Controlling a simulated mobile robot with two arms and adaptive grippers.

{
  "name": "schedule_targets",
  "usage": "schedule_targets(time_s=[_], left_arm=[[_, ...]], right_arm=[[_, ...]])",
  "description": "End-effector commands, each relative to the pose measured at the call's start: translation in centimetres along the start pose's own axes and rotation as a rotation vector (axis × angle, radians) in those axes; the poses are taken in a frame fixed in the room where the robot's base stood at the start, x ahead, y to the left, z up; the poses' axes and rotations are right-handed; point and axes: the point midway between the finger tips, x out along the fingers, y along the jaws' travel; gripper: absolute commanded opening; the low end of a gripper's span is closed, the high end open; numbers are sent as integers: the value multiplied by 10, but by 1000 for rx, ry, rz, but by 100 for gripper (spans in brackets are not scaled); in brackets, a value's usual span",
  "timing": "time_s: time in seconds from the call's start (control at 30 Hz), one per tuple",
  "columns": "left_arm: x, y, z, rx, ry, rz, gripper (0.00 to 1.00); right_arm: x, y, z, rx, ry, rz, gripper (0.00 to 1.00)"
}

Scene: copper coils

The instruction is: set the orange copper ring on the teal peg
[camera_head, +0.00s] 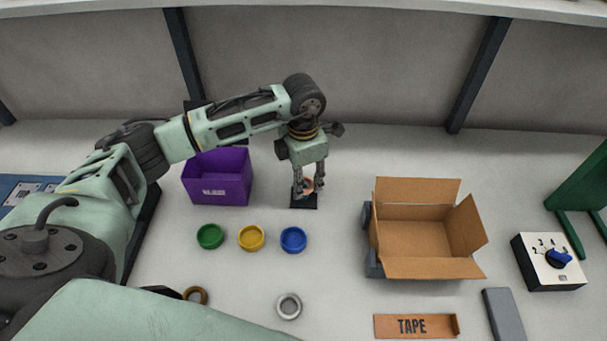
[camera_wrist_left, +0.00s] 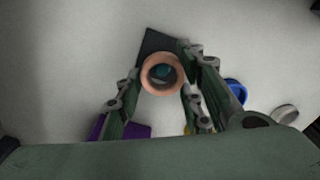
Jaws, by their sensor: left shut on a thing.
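The orange copper ring (camera_head: 308,185) is between the fingers of my left gripper (camera_head: 309,188), which is shut on it, above a small black base plate (camera_head: 303,203). In the left wrist view the ring (camera_wrist_left: 146,78) sits between my left gripper's fingers (camera_wrist_left: 160,95). The teal peg (camera_wrist_left: 163,73) shows through the ring's hole, roughly centred, with the black base plate (camera_wrist_left: 155,43) behind. I cannot tell how high the ring is relative to the peg's top. In the head view the fingers and ring hide the peg. My right gripper is not in view.
A purple bin (camera_head: 217,192) stands left of the base plate. Green (camera_head: 210,236), yellow (camera_head: 251,238) and blue (camera_head: 293,239) dishes lie in front. An open cardboard box (camera_head: 428,268) is at right. A silver ring (camera_head: 289,306) and brown ring (camera_head: 196,294) lie near the front.

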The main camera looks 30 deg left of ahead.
Motion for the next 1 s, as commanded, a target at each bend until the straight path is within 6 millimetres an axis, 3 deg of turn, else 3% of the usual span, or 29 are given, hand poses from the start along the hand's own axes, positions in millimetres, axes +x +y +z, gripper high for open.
schedule_targets(time_s=[0.1,0.3,1.0], left_arm=[[17,0,0,0,1,0,3],[30,0,0,0,-1,1,3],[31,0,0,0,-1,1,3]], right_arm=[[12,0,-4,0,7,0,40],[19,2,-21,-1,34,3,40],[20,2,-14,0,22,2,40]])
